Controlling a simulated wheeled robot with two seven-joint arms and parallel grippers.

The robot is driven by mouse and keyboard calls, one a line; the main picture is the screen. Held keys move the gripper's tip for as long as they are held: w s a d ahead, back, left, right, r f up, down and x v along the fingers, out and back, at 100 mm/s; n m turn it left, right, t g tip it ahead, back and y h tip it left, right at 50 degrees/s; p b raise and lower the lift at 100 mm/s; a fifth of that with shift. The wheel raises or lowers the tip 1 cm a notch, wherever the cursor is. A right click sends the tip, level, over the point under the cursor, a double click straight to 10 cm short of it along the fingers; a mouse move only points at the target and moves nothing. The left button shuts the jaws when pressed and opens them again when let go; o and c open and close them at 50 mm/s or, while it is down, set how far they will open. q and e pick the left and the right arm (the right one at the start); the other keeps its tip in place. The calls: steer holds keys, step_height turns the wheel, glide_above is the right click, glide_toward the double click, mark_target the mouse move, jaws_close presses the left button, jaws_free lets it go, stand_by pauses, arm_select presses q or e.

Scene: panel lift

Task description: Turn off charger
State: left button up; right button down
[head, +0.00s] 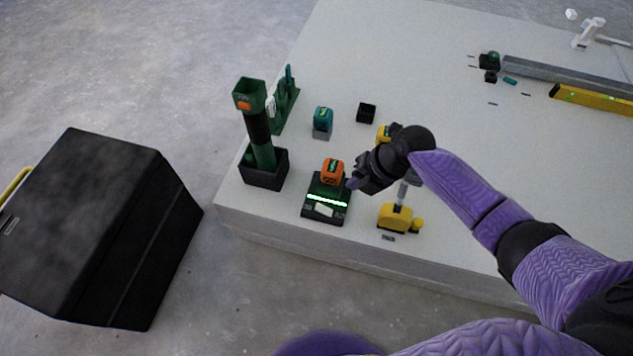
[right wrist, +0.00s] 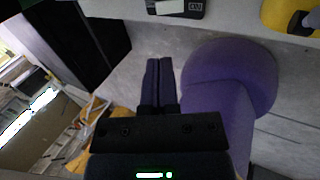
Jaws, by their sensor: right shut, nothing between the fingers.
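The charger (head: 312,211) is a dark box near the table's front edge in the head view. A green light bar glows across it, and a pale switch or label sits on its front. An orange battery (head: 333,170) stands on its back part. The charger's front edge also shows at the top of the right wrist view (right wrist: 193,10). My right gripper (head: 353,184) is just right of the charger, apparently above table height. In the right wrist view its two fingers (right wrist: 163,62) are together and empty. My left gripper is in neither view.
A green tool stands in a black holder (head: 264,178) left of the charger. A teal battery (head: 322,121) and a small black box (head: 366,112) are behind. A yellow tool (head: 397,217) lies close on the right. A big black case (head: 90,225) stands left of the table (head: 445,75).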

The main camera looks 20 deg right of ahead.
arm_select(q)
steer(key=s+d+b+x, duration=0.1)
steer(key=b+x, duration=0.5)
steer(key=b, duration=0.1)
arm_select(e)
glide_above(320, 207)
steer(key=s+d, duration=0.2)
steer(key=d, duration=0.1)
step_height(320, 207, down, 9)
steer(key=shift+a+f, duration=0.1)
steer(key=b+x, duration=0.2)
steer(key=x, duration=0.1)
steer(key=shift+w+a+f, duration=0.25)
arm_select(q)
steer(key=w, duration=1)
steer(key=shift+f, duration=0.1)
